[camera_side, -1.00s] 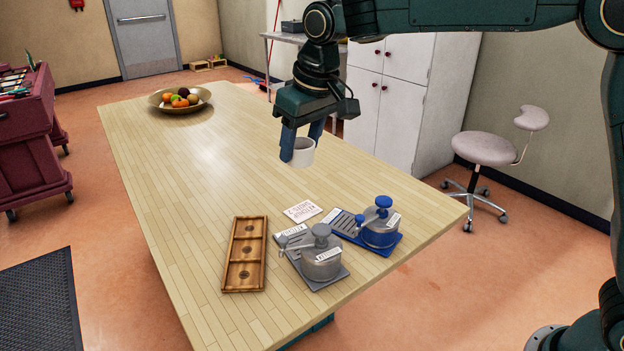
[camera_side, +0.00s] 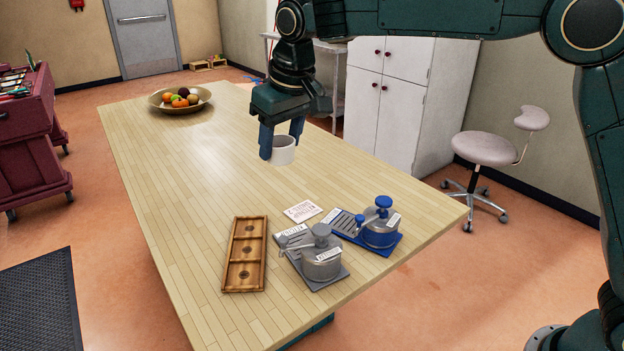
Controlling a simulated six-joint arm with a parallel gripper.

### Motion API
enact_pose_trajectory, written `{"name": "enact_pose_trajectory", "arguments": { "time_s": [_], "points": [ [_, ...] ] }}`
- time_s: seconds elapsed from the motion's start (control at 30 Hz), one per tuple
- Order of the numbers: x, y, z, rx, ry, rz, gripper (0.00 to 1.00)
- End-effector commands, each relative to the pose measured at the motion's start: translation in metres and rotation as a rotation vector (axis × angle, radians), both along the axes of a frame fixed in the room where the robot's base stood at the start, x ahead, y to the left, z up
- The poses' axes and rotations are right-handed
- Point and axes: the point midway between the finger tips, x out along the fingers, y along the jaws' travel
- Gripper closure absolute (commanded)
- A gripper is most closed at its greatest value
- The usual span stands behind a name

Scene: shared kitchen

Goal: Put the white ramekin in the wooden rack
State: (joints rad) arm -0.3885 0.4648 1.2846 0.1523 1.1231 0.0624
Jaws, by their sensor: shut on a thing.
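The white ramekin (camera_side: 283,151) is held above the middle of the table. My gripper (camera_side: 281,145) is shut on it, with blue fingers at its sides. The ramekin looks upright and clear of the table top. The wooden rack (camera_side: 245,254) lies flat on the near part of the table, lower left of the gripper. It has three compartments in a row, and each shows a dark round mark and holds nothing.
A grey device with a round pot (camera_side: 321,264) stands right of the rack, and a blue one (camera_side: 380,234) beyond it. A printed card (camera_side: 302,213) lies behind them. A fruit bowl (camera_side: 180,107) sits at the far end. The table (camera_side: 190,190) left of the rack is clear.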

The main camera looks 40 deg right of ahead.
Motion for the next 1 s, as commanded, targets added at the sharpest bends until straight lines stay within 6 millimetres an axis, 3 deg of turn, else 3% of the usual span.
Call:
{"name": "enact_pose_trajectory", "arguments": {
  "time_s": [0.3,0.5,1.0],
  "points": [
    [0.024,0.047,-0.001,0.001,0.0,-0.025,0.76],
    [0.031,0.068,-0.002,0.008,0.002,-0.039,0.76],
    [0.033,0.076,-0.009,0.009,0.004,-0.046,0.76]
  ]
}}
